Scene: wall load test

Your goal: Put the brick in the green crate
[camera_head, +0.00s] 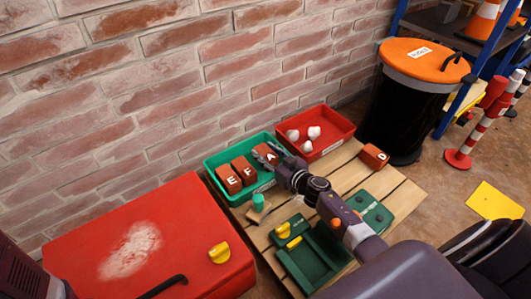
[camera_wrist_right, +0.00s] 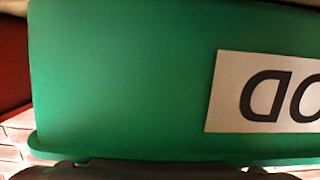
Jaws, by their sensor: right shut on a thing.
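The green crate (camera_head: 213,166) stands on the wooden table by the wall. Red-brown bricks marked E (camera_head: 229,180) and F (camera_head: 244,170) sit in it. My right gripper (camera_head: 267,153) is shut on the brick marked A (camera_head: 271,158), at the right end of the crate. The fingers partly cover this brick, and I cannot tell whether it touches the crate floor. In the right wrist view the crate's green wall (camera_wrist_right: 120,80) with an upside-down label fills the picture; the brick is hidden there. Another brick, marked D (camera_head: 374,156), lies on the table to the right. My left gripper is not in view.
A red crate (camera_head: 338,143) with several white lumps stands right of the green crate. A green tray (camera_head: 315,262), a dark green block (camera_head: 374,211) and a green-handled tool (camera_head: 258,202) lie in front. A red chest (camera_head: 180,215) stands left, a black bin (camera_head: 400,110) right.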

